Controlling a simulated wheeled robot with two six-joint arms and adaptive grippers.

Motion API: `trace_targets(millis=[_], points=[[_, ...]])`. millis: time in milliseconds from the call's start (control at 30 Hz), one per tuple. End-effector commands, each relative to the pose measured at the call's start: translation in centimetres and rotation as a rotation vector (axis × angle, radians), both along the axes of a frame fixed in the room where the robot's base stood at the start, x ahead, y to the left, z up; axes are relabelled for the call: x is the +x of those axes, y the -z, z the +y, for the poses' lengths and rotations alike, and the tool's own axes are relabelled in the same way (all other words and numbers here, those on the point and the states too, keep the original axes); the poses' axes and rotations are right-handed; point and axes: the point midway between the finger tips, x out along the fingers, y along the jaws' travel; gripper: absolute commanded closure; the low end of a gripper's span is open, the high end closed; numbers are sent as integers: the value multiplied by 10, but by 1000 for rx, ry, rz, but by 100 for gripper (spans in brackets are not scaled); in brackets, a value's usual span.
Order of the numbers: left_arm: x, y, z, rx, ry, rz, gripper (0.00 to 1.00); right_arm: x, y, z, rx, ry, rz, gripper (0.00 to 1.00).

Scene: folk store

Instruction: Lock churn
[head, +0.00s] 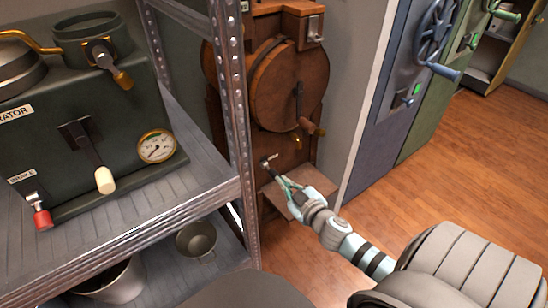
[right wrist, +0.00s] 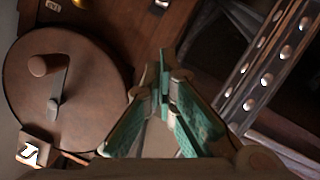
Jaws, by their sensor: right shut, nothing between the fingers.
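The wooden churn (head: 285,92) stands behind the metal shelf post in the head view. Its round drum with a crank also shows at the left of the right wrist view (right wrist: 85,95). A small metal latch (head: 315,27) sits on the block at the churn's upper right; it also shows in the wrist view (right wrist: 28,153). A small metal lever (head: 268,161) is low on the churn's front. My right gripper (head: 279,179) is shut and empty, just below this lever in the picture; contact is unclear. It also shows in the wrist view (right wrist: 163,85). My left gripper is out of view.
A riveted metal shelf (head: 195,185) with a dark green machine (head: 85,140) stands left of the churn. A blue cabinet with a wheel (head: 385,125) is to the right. The wooden floor (head: 430,195) is open at the right.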

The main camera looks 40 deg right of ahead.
Motion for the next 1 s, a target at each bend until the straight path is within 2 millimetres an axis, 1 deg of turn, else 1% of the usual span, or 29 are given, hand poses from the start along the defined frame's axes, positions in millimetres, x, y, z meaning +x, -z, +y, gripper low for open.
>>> trace_targets(millis=[33, 167, 267, 400, 567, 633, 733, 833, 1000], points=[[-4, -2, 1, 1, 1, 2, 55, 5, -7, 0, -6, -17, -12, 100], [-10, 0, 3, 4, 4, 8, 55, 18, -3, -1, -5, -22, -19, 100], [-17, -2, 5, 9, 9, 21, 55, 36, 0, -4, -4, -21, -19, 100], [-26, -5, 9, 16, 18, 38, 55, 66, 7, -8, -5, -20, -19, 100], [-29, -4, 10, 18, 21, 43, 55, 100, 15, -12, -3, -22, -20, 100], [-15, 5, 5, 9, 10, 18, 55, 100, 30, -16, -6, -23, -17, 100], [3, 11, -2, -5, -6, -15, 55, 100, 42, -22, -8, -23, -17, 100], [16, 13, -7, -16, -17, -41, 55, 99, 49, -26, -6, -23, -18, 100], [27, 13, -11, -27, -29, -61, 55, 99, 53, -30, -5, -23, -17, 100]])
